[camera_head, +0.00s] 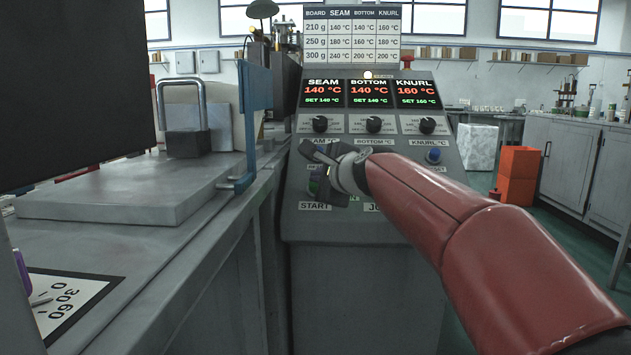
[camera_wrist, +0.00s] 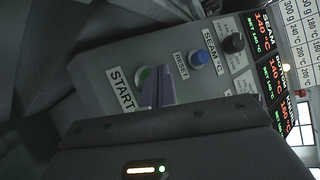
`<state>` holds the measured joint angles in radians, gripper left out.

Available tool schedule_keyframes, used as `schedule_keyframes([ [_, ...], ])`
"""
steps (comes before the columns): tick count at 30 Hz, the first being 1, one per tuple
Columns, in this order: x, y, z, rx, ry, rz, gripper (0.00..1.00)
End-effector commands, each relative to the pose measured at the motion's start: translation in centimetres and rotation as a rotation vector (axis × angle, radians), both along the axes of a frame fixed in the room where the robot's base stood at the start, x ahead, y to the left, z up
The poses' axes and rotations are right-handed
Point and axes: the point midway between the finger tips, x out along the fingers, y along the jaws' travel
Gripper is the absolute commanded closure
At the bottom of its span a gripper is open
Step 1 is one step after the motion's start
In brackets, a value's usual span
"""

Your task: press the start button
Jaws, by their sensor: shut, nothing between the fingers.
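The green start button (camera_wrist: 146,76) is on the sloping grey control panel (camera_wrist: 105,78), beside the START label (camera_wrist: 121,90). In the head view the button (camera_head: 314,184) is mostly hidden behind my gripper (camera_head: 322,176). My gripper is shut and empty, at the lower left of the panel. In the wrist view its closed fingertips (camera_wrist: 157,84) overlap part of the button. I cannot tell whether they touch it.
A blue reset button (camera_wrist: 197,58) is close by. Three lit displays (camera_head: 370,93) read 140, 140 and 160 °C, matching their set values, above black knobs (camera_head: 373,124). A grey bench (camera_head: 120,195) with a blue bracket (camera_head: 250,125) stands left of the panel.

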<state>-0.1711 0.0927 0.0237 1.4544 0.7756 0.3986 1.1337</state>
Motion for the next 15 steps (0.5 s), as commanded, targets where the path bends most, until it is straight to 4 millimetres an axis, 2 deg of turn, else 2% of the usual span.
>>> schedule_keyframes([
  [3, -0.45, 0.04, 0.79, 0.0, 0.0, 0.001, 1.0],
  [15, -0.63, 0.05, 0.93, 0.0, -0.002, 0.001, 1.0],
])
